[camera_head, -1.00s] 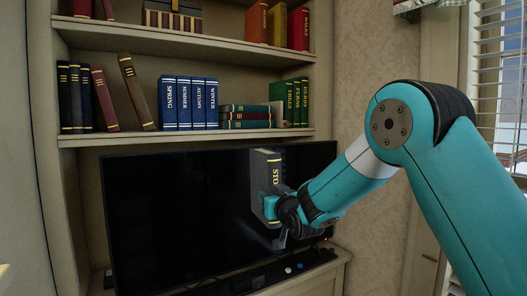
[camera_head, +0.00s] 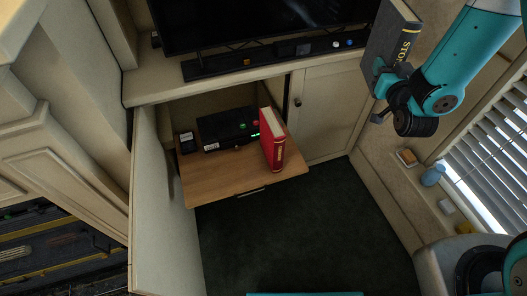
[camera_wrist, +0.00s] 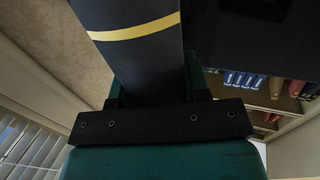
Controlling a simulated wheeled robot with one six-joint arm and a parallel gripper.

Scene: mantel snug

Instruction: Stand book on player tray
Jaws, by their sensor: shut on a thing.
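My gripper (camera_head: 385,88) is shut on a dark grey book (camera_head: 392,40) with yellow spine lettering, at the upper right of the head view. The dark book (camera_wrist: 135,50) with a yellow band fills the upper middle of the wrist view. The player tray (camera_head: 215,181) is a wooden pull-out shelf in the open cabinet, below and left of my gripper. A red book (camera_head: 272,140) stands upright on its right part. A black player (camera_head: 228,128) with small lights sits on the tray behind and left of the red book.
An open cabinet door (camera_head: 160,200) stands left of the tray, and a closed door (camera_head: 328,112) is to its right. A television (camera_head: 250,20) and soundbar (camera_head: 270,54) are above. The windowsill at right holds a blue item (camera_head: 433,175). Dark floor in front is clear.

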